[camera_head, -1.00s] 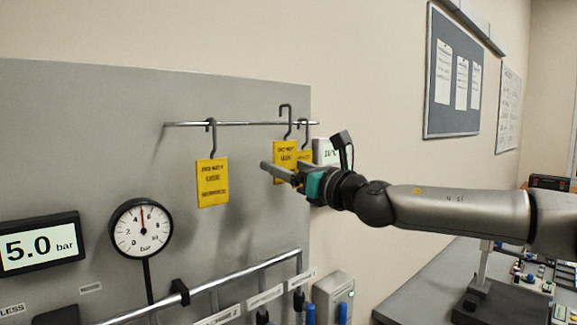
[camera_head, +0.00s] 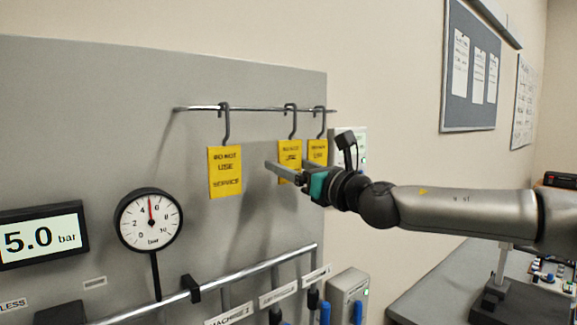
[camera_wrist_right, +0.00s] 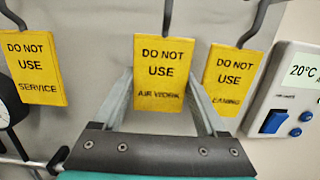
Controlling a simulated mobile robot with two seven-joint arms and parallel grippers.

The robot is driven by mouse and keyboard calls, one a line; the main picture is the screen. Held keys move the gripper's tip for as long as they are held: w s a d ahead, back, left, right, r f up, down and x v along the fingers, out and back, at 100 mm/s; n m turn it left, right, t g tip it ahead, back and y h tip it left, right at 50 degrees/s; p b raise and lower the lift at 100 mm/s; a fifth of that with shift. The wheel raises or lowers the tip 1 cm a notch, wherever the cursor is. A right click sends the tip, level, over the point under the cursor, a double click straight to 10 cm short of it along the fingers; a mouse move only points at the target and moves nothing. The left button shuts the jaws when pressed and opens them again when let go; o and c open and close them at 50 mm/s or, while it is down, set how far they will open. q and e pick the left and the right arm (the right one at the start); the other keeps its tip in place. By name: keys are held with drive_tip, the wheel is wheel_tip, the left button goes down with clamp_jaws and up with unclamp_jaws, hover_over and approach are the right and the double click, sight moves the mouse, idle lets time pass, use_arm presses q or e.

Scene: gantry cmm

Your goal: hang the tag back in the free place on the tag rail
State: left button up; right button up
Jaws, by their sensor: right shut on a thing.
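The yellow tag (camera_head: 290,152) reads "DO NOT USE AIR WORK" in the right wrist view (camera_wrist_right: 165,72). My right gripper (camera_head: 283,170) is shut on its lower part, a finger at each side edge. The tag hangs upright below its dark hook (camera_head: 292,122). The hook's bend is at the height of the tag rail (camera_head: 265,109) and looks to be over it; I cannot tell whether it bears on the rail. The tag is between two hanging tags, the service tag (camera_head: 225,172) on the left and another (camera_head: 318,151) close on the right. My left gripper is not in view.
A round pressure gauge (camera_head: 149,220) and a 5.0 bar display (camera_head: 38,239) are on the grey panel at lower left. A lower rail (camera_head: 255,268) with labels runs below. A temperature box (camera_wrist_right: 290,95) is right of the tags. Rail left of the service tag is bare.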

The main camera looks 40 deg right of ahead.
drive_tip(key=shift+s+r, duration=0.1)
drive_tip(key=o, duration=0.7)
drive_tip(key=shift+o, duration=1.3)
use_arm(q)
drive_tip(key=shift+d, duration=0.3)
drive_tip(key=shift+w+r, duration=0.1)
